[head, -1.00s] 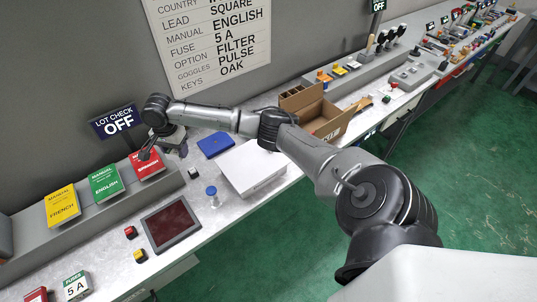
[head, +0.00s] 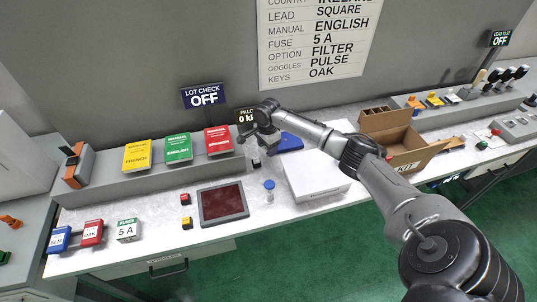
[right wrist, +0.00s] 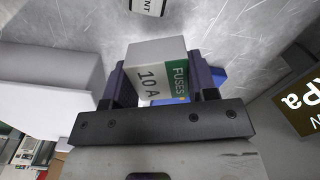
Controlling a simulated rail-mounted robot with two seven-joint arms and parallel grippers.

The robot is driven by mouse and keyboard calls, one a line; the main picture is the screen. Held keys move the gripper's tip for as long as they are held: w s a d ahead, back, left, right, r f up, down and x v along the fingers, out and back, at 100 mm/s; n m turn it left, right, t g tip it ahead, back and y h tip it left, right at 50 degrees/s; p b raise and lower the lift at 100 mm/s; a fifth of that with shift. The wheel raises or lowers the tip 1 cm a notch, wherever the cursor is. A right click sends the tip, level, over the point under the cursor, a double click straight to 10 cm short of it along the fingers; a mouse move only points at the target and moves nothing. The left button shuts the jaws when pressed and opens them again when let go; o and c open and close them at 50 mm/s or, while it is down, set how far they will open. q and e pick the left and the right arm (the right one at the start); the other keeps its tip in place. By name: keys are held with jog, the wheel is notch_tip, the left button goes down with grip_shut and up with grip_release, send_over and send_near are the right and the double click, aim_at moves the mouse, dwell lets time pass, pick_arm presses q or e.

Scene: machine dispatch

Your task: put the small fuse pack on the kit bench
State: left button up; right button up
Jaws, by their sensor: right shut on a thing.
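A fuse pack (right wrist: 158,72), white and green and marked FUSES 10 A, is between the two fingers of my right gripper (right wrist: 160,84) in the right wrist view. The gripper is shut on it. In the head view my right gripper (head: 264,138) hangs over the back of the pale bench (head: 160,238), right of the red manual; the pack in it is too small to make out there. Another fuse pack (head: 127,229), marked 5 A, stands at the bench's left front. My left gripper is not in view.
Yellow, green and red manuals (head: 218,140) lean on the grey back ledge. A dark red-topped pad (head: 223,203), a blue-topped piece (head: 269,190), a white box (head: 315,180) and an open KIT carton (head: 407,163) stand on the bench.

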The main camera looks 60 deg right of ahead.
aim_at(267, 159)
jog(key=shift+f+b, duration=0.3)
jog(key=shift+f, duration=1.65)
jog(key=o, duration=0.9)
jog(key=shift+f, duration=0.1)
jog(key=shift+r, duration=0.2)
notch_tip(267, 159, up, 11)
jog(key=shift+f+p, duration=0.2)
jog(key=shift+p, duration=0.6)
jog(key=shift+r, duration=0.7)
